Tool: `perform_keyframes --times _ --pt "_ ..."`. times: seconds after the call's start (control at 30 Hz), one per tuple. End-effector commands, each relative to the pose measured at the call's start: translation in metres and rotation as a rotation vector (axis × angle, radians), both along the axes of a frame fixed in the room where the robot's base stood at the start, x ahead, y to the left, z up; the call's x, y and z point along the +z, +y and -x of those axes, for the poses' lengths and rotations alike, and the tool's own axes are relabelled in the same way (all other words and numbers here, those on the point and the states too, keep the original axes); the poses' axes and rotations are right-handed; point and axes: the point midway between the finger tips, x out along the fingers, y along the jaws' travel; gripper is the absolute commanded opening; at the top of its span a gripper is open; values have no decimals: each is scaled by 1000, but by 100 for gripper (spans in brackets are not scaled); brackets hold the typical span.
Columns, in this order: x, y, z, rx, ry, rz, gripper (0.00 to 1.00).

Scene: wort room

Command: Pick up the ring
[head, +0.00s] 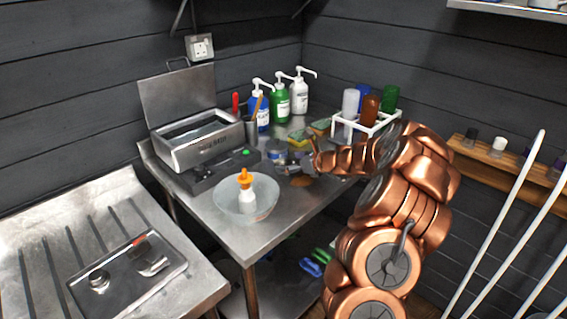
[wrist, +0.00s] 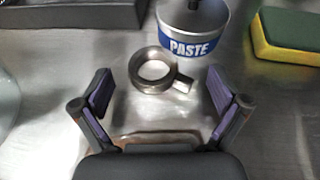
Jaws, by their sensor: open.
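A dull metal ring (wrist: 152,71) with a short side stub lies on the steel table, in the middle of the wrist view. It sits just in front of a tin labelled PASTE (wrist: 193,35). My gripper (wrist: 162,92) is open, its purple-padded fingers spread left and right of the ring with bare table between them and it. Nothing is held. In the head view my gripper (head: 314,160) is small and reaches in over the table from the right; I cannot make out the ring there.
The steel table (head: 255,238) also bears a glass bowl (head: 230,208) with an orange-topped bottle, a steel bath (head: 195,140), pump bottles (head: 280,105) and a white rack (head: 365,128). A yellow-green sponge (wrist: 290,37) lies right of the paste tin.

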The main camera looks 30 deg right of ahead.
Motion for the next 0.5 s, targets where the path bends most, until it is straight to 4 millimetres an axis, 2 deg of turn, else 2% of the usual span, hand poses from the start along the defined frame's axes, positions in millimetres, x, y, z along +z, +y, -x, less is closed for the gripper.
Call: perform_keyframes --times 0.33,0.5 --pt "-3 0 -5 -3 0 0 97" --pt "-3 0 -4 -4 0 1 79"
